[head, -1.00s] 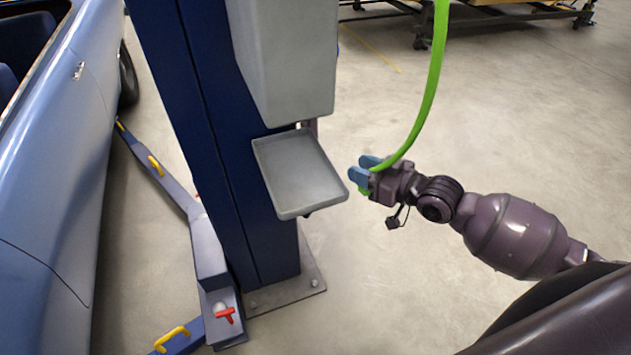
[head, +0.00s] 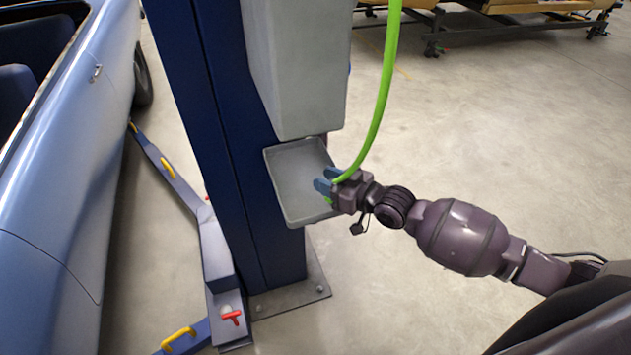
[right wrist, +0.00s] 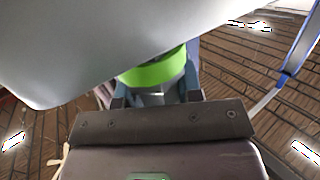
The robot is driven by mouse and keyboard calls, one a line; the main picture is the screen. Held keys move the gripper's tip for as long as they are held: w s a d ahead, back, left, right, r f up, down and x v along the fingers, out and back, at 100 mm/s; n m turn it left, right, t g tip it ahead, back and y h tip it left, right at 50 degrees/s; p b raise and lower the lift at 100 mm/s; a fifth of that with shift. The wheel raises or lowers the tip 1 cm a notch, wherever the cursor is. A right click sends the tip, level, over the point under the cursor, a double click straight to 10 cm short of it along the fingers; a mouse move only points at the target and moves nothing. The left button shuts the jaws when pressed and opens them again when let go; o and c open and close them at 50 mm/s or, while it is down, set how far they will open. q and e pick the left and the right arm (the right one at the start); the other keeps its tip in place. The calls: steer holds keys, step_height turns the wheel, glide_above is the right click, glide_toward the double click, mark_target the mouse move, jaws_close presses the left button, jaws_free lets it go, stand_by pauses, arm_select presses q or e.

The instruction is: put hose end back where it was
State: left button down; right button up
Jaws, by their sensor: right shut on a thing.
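The bright green hose (head: 381,92) hangs down from the top of the head view and curves left to my right gripper. My right gripper (head: 324,185) is shut on the hose end, its blue fingers over the right part of a grey tray (head: 287,208) on the blue post. In the right wrist view the green hose (right wrist: 155,72) sits between the blue fingers (right wrist: 155,95), partly hidden by a large grey surface above. I cannot tell whether the hose end touches the tray. My left gripper is not in view.
The blue lift post (head: 222,150) carries a grey box (head: 300,70) above the tray. A light blue car (head: 70,170) stands at the left, with lift arms (head: 170,180) on the floor beside it.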

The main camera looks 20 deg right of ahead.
steer(key=shift+w+a+f, duration=0.9)
steer(key=shift+w+f, duration=0.1)
steer(key=shift+w, duration=0.15)
steer(key=shift+w+a+f, duration=0.15)
steer(key=shift+w+f, duration=0.1)
steer(key=shift+f, duration=0.15)
steer(key=o, duration=1.1)
steer(key=shift+c, duration=0.2)
